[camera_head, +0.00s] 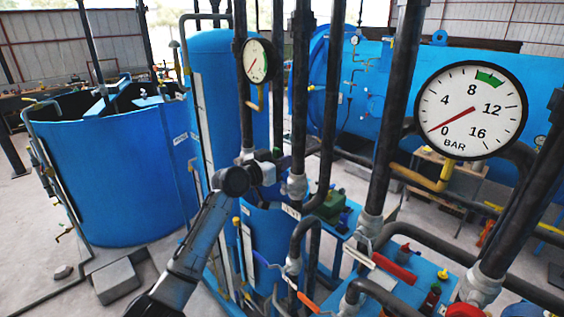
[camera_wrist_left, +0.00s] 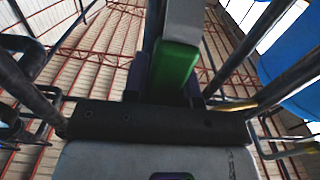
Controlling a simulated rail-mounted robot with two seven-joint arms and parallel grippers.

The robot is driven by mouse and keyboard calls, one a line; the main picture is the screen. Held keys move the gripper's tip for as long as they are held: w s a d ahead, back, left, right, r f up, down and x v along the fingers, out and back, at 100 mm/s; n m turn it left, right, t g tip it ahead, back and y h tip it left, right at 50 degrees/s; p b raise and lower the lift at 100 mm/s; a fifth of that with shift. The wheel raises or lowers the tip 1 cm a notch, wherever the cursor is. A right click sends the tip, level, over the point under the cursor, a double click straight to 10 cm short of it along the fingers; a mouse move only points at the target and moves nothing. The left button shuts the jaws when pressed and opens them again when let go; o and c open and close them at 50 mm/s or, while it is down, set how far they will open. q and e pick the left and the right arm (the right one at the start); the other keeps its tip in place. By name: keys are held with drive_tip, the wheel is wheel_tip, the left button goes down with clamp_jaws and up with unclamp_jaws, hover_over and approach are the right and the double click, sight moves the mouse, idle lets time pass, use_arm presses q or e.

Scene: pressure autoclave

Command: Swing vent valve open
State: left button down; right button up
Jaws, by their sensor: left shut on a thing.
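My left arm comes in from the lower left of the head view. Its gripper (camera_head: 278,168) is at the dark pipes in the middle, beside the tall blue tank. In the left wrist view, the gripper's dark fingers (camera_wrist_left: 168,80) are shut on a green handle (camera_wrist_left: 176,66) with a grey part (camera_wrist_left: 184,22) beyond it. I take this to be the vent valve's lever, but the valve body cannot be made out. My right gripper is not in view.
A large gauge (camera_head: 472,110) at right has its red needle near 0 bar. A smaller gauge (camera_head: 257,61) is above my gripper. Dark vertical pipes (camera_head: 398,110) stand close on the right.

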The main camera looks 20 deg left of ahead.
use_arm(q)
drive_tip(key=shift+a+f, duration=0.1)
drive_tip(key=shift+f, duration=0.1)
drive_tip(key=c, duration=1.4)
unclamp_jaws()
drive_tip(key=o, duration=0.5)
drive_tip(key=shift+r, duration=0.15)
drive_tip(key=shift+s, duration=0.1)
drive_tip(key=shift+b+v, duration=2.1)
drive_tip(key=shift+v, duration=4.7)
